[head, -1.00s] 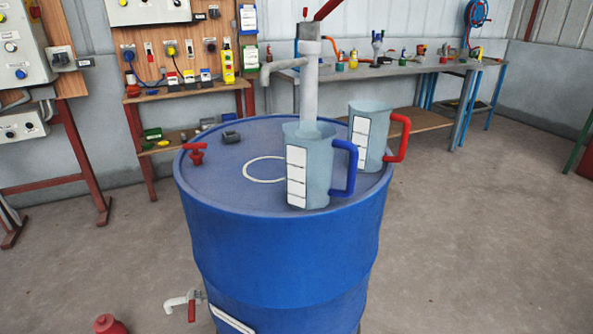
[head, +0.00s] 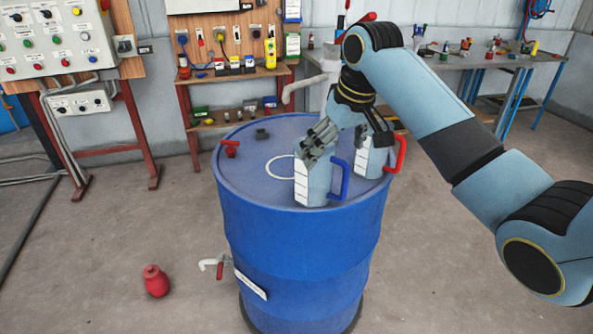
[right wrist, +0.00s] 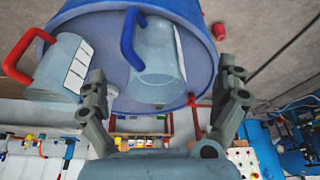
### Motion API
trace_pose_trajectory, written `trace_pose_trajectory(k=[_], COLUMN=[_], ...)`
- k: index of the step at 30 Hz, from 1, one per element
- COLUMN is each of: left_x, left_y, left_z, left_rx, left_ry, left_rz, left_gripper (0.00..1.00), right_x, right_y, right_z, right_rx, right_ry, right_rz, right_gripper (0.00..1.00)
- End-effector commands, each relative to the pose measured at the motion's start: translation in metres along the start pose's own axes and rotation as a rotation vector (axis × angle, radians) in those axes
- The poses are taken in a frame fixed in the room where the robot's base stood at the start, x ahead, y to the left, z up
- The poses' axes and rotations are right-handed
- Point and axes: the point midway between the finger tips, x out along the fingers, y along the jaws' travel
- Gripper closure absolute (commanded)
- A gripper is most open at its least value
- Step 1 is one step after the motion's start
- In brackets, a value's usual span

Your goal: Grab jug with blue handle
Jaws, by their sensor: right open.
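The jug with the blue handle (head: 318,186) stands upright on top of the blue drum (head: 300,240), near its front right edge. It is pale and translucent with white label panels, and its blue handle points right. My right gripper (head: 345,149) is over the drum, just above and behind this jug, and hides part of its top. In the right wrist view the open fingers (right wrist: 163,92) are spread wide, with the blue-handled jug (right wrist: 158,68) ahead between them and nothing held. A similar jug with a red handle (head: 371,163) stands right behind it, partly hidden by the gripper.
A red valve (head: 231,148) and a small dark block (head: 262,133) are on the drum top. A pump pipe (head: 318,85) rises behind my right arm. A red bottle (head: 156,281) stands on the floor. A workbench (head: 440,75) is at the back right.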

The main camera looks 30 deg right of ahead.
Motion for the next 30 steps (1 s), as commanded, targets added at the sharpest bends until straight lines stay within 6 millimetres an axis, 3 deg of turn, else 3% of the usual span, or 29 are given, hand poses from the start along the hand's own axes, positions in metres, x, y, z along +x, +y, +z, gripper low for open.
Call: trace_pose_trajectory(k=[1,3,6,11,21,30], left_x=[-0.009,-0.014,-0.017,-0.017,-0.021,-0.026], left_y=[-0.001,-0.002,-0.004,-0.007,-0.007,-0.007], left_z=[-0.005,-0.011,-0.026,-0.039,-0.019,-0.019], left_rx=[0.0,0.0,0.0,0.0,0.001,0.001], left_ry=[0.007,0.014,0.035,0.055,0.023,0.023], left_rz=[0.0,-0.001,-0.003,-0.007,-0.006,-0.006], left_gripper=[0.6,0.6,0.6,0.6,0.6,0.6], right_x=[-0.021,-0.036,-0.041,-0.015,0.022,0.061], right_y=[0.003,0.005,0.006,0.006,0.008,0.011], right_z=[-0.017,-0.032,-0.043,-0.045,-0.049,-0.051], right_rx=[-0.002,-0.002,-0.001,0.0,0.0,-0.001], right_ry=[0.032,0.059,0.077,0.077,0.077,0.079], right_rz=[0.007,0.012,0.013,0.012,0.013,0.014], right_gripper=[0.0,0.0,0.0,0.0,0.0,0.0])
